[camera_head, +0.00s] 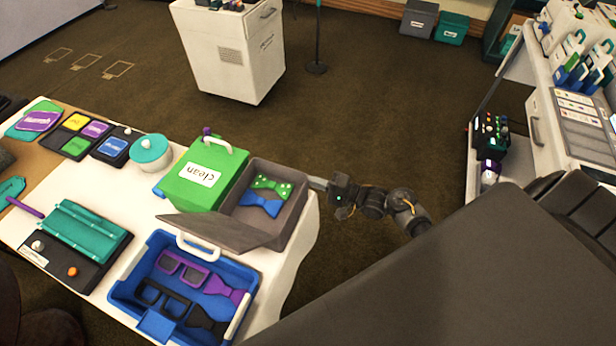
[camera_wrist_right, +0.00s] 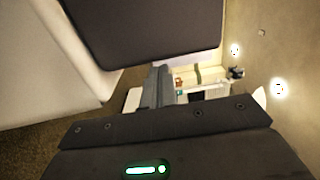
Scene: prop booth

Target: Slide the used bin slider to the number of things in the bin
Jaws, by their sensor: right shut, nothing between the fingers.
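A grey bin (camera_head: 293,219) stands open near the table's right end, its flap-like lid (camera_head: 215,228) tilted out toward the front. In it lie a green dotted bow tie (camera_head: 271,184) and a blue bow tie (camera_head: 262,204). I see no label that marks it as the used bin, and I make out no slider. My right gripper (camera_head: 318,184) is shut and empty, at the grey bin's right side; whether it touches cannot be told. In the right wrist view its closed fingers (camera_wrist_right: 157,88) lie just below a dark grey surface. My left gripper is not in view.
A green box (camera_head: 185,190) marked "Clean" stands beside the grey bin. A blue tray (camera_head: 128,290) in front holds glasses and bow ties. A black panel with knobs (camera_head: 88,278) is at the left. Floor right of the table (camera_head: 345,120) is clear.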

